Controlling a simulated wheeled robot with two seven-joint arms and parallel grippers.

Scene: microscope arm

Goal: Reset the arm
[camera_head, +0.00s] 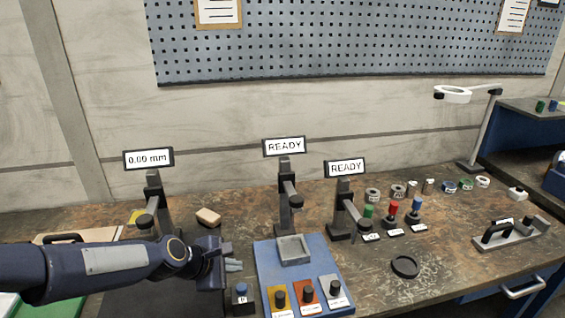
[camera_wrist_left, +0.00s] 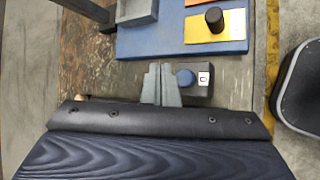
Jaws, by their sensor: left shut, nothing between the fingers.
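My left gripper (camera_head: 234,266) is shut and empty, low over the front of the workbench, beside a small dark box (camera_head: 241,301) with a blue button (camera_head: 241,287). In the left wrist view its closed fingertips (camera_wrist_left: 161,80) are just left of the blue button (camera_wrist_left: 185,78); I cannot tell whether they touch the box (camera_wrist_left: 200,90). Three dark stands with arms hold displays: the left display (camera_head: 148,159) reads 0.00 mm, the middle display (camera_head: 284,146) and right display (camera_head: 345,167) read READY. My right gripper is not in view.
A blue board (camera_head: 262,262) with a grey tray (camera_head: 293,262) and knobbed colour blocks lies right of my gripper. A sponge-like block (camera_head: 208,217), a black ring (camera_head: 405,267), coloured plungers, several small rings and a handled fixture (camera_head: 512,236) stand on the bench.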

